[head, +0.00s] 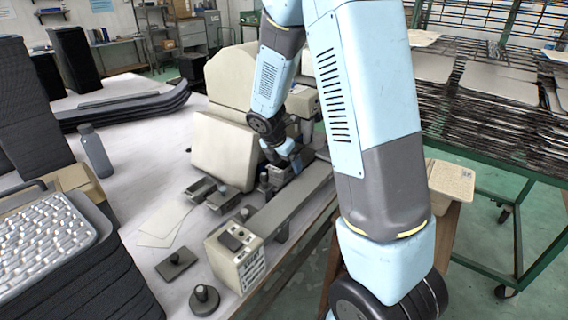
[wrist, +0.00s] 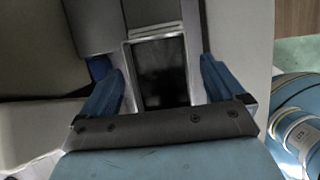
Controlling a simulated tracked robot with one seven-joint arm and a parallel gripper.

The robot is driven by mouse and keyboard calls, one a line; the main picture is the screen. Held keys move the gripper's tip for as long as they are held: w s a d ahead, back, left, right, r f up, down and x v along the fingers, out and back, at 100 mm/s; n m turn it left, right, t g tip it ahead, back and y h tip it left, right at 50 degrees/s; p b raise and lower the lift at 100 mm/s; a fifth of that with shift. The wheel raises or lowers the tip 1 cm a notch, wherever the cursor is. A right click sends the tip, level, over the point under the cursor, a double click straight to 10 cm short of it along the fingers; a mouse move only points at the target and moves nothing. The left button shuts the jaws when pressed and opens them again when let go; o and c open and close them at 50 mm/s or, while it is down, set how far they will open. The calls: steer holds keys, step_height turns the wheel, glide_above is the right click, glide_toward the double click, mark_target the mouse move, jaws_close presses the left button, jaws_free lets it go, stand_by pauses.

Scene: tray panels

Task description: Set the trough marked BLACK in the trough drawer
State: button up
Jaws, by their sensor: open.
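My gripper (head: 284,160) is at the far end of the long grey machine rail, beside the cream machine housing (head: 222,150). In the wrist view my gripper (wrist: 155,72) is open, its two blue fingers apart. Between them lies a rectangular metal-rimmed trough or drawer opening (wrist: 127,82) with a dark inside; I cannot tell which it is. The fingers stand either side of it, with no clear contact. Two small grey metal troughs, one left (head: 200,189) and one right (head: 223,199), sit on the table left of the rail. No BLACK marking is readable.
A control box (head: 240,258) with a printed label stands at the rail's near end. A grey bottle (head: 95,150) and stacked black trays stand left. A green-framed rack (head: 500,172) is right.

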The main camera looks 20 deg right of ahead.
steer(key=v, duration=1.1)
steer(key=s+d+r+m+t+y, duration=0.1)
steer(key=s+r+m, duration=0.6)
steer(key=s+m, duration=0.5)
steer(key=s+d+r+m+t+y, duration=0.2)
steer(key=s+r+m, duration=0.6)
steer(key=s+m, duration=0.5)
steer(key=shift+s+d+r+y, duration=0.2)
steer(key=shift+s+y, duration=0.1)
steer(key=shift+s, duration=0.1)
